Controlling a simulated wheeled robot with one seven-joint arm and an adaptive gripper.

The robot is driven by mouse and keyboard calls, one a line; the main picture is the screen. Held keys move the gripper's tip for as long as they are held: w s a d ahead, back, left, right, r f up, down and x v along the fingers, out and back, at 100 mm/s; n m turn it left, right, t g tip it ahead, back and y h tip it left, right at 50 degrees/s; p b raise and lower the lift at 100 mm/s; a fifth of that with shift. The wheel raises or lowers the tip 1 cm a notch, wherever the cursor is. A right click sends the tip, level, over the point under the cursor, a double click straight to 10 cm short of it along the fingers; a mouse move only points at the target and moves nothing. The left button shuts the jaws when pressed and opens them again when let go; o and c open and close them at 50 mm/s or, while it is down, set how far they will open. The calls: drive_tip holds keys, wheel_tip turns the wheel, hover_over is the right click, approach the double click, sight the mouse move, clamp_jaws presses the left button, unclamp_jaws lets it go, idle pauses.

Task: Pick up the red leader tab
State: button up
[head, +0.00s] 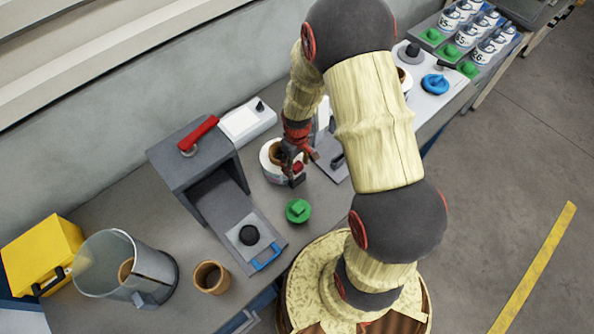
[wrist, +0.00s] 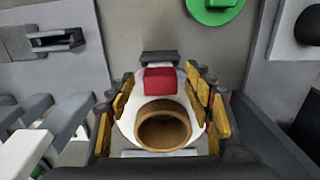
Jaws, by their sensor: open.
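The red leader tab (wrist: 160,80) is a small red patch on the far side of a white reel (wrist: 127,122) with a brown core (wrist: 163,132). A dark block sits just beyond the tab. My gripper (wrist: 160,92) is open, its yellow-padded fingers on either side of the reel and tab. I cannot tell whether the pads touch anything. In the head view my gripper (head: 297,158) is over the reel (head: 270,172) on the bench, partly hiding it. A bit of the red tab (head: 298,167) shows beside the fingers.
A green knobbed piece (head: 298,211) lies near the reel. A grey machine (head: 200,160) with a red lever stands to the left. A brown ring (head: 211,277), a clear cylinder (head: 110,265) and a yellow box (head: 42,252) are farther left. A blue piece (head: 435,84) lies right.

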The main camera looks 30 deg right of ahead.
drive_tip(key=shift+f, duration=0.25)
drive_tip(key=shift+c, duration=1)
drive_tip(key=c, duration=1)
drive_tip(key=shift+c, duration=0.4)
